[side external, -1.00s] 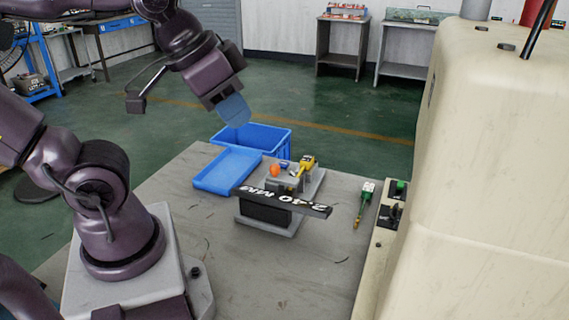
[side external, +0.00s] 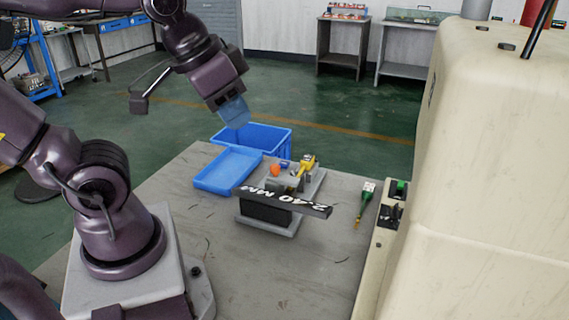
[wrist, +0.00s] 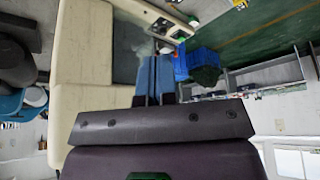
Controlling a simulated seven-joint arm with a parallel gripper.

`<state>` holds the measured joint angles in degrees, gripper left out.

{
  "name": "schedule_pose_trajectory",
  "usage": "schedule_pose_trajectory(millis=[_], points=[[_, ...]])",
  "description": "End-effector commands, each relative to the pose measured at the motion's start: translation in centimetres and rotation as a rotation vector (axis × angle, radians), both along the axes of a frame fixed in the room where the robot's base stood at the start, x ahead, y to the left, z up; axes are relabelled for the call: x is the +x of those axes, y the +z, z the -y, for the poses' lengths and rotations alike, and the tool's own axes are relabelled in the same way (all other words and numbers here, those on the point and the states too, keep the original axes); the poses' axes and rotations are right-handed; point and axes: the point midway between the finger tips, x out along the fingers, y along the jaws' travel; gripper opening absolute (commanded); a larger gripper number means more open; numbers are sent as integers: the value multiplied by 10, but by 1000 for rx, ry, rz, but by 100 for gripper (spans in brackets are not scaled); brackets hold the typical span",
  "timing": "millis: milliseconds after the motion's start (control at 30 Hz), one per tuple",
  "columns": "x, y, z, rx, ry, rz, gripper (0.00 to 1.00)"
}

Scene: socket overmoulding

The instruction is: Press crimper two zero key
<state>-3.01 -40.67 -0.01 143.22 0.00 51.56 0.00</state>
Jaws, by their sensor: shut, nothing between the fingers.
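A black bar (side external: 285,202) with white lettering, which looks like "2.40 MM", is on the front of a small grey bench unit (side external: 267,228). An orange knob-like part (side external: 276,169) and a yellow part (side external: 306,162) sit on top of that unit. No separate zero key can be made out at this size. My gripper (side external: 236,116) has blue fingers, shut and empty, in the air above and behind the blue containers, up and left of the unit. The wrist view shows the same blue fingers (wrist: 155,80) close together.
A shallow blue tray (side external: 211,186) lies left of the unit, with a deeper blue bin (side external: 277,136) behind. A green-and-white tool (side external: 364,200) lies to the right. A large beige machine (side external: 490,180) with a switch panel (side external: 392,203) bounds the right side. The front table (side external: 270,275) is clear.

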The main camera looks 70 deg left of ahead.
Motion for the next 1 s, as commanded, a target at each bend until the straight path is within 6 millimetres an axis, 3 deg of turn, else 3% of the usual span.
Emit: schedule_pose_trajectory(millis=[167, 567, 767, 1000], points=[[15, -24, -26, -41, 138, -143, 0], [85, -77, -93, -414, 612, -293, 0], [120, -116, -143, -644, 902, -290, 0], [153, -174, -219, -937, 1289, -212, 0]])
